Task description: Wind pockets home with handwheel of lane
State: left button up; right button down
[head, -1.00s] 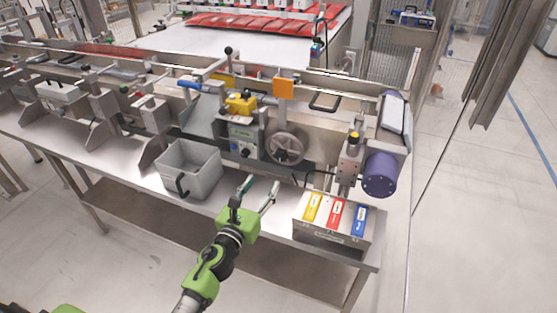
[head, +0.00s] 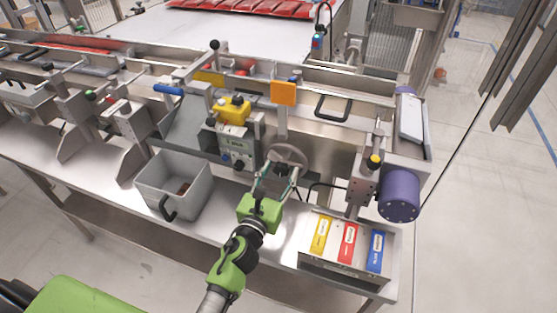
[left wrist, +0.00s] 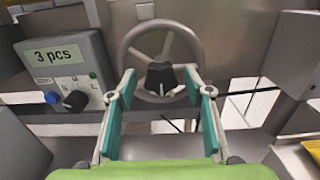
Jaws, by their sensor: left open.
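The handwheel (head: 286,155) is a grey spoked wheel on the front of the machine, right of the control box. In the left wrist view the handwheel (left wrist: 160,42) has a dark hub knob (left wrist: 161,78) near its lower part. My left gripper (head: 276,172) is open, its two fingers pointing at the wheel. In the left wrist view the fingers (left wrist: 162,95) stand apart on either side of the hub knob; whether they touch it I cannot tell. The pockets cannot be made out clearly. My right gripper is not in view.
The control box (left wrist: 68,72) reads "3 pcs" and has a blue button and a black knob. A grey bin (head: 175,185) stands left on the bench. A box with yellow, red and blue labels (head: 347,243) and a purple motor (head: 398,194) are right of the arm.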

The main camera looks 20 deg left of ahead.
pick_arm(q)
jog(key=shift+w, duration=0.2)
jog(key=shift+d+r, duration=0.1)
jog(key=shift+c, duration=0.5)
jog(key=c, duration=1)
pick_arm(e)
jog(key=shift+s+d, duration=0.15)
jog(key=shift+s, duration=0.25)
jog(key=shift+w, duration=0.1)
